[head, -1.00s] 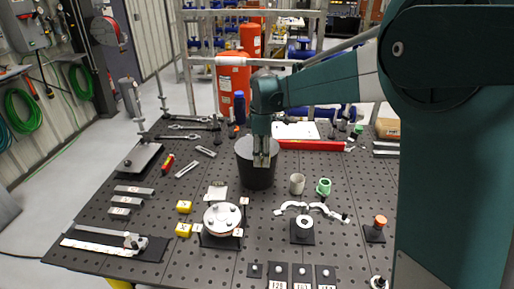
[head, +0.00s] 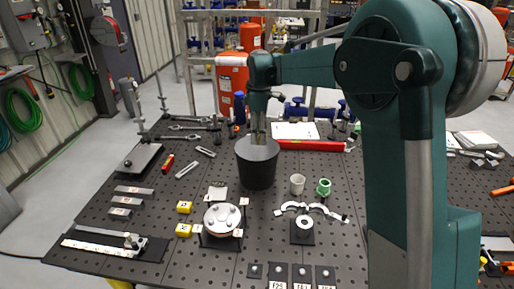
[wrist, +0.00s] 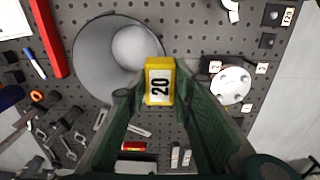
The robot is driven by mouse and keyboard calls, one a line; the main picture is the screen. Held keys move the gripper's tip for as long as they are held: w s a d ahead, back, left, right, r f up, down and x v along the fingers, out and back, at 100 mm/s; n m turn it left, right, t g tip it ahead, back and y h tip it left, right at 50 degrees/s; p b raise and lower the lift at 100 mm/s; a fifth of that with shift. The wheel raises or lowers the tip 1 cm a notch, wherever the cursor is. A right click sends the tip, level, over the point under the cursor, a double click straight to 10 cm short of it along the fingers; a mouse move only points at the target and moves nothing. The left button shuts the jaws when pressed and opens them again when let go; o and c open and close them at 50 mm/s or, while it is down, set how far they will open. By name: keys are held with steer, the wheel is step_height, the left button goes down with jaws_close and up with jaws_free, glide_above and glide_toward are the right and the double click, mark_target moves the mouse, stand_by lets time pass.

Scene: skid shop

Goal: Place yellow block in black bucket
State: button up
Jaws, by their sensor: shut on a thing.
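The black bucket (head: 257,170) stands upright in the middle of the perforated table; in the wrist view its open mouth (wrist: 92,50) shows left of centre, and no block shows inside. My gripper (head: 258,138) is above the bucket's back rim in the head view. In the wrist view it is shut on a yellow block (wrist: 159,72) marked 20, held beside the bucket's right edge in that picture. The held block cannot be made out in the head view. Two more yellow blocks (head: 184,207) (head: 183,230) lie on the table at front left.
A round flange (head: 222,219) sits front left of the bucket. A grey cup (head: 297,184) and a green fitting (head: 323,187) stand to its right. A red level (head: 311,145) lies behind it. Metal bars (head: 127,201) lie at left.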

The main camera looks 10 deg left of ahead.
steer(key=w+a, duration=0.2)
steer(key=w, duration=0.7)
step_height(320, 180, down, 18)
steer(key=shift+f, duration=0.25)
steer(key=shift+d+f, duration=0.1)
steer(key=shift+f+p, duration=0.4)
steer(key=shift+f, duration=2.65)
steer(key=shift+f, duration=1.85)
steer(key=shift+f, duration=0.2)
steer(key=o, duration=1)
steer(key=shift+c, duration=0.2)
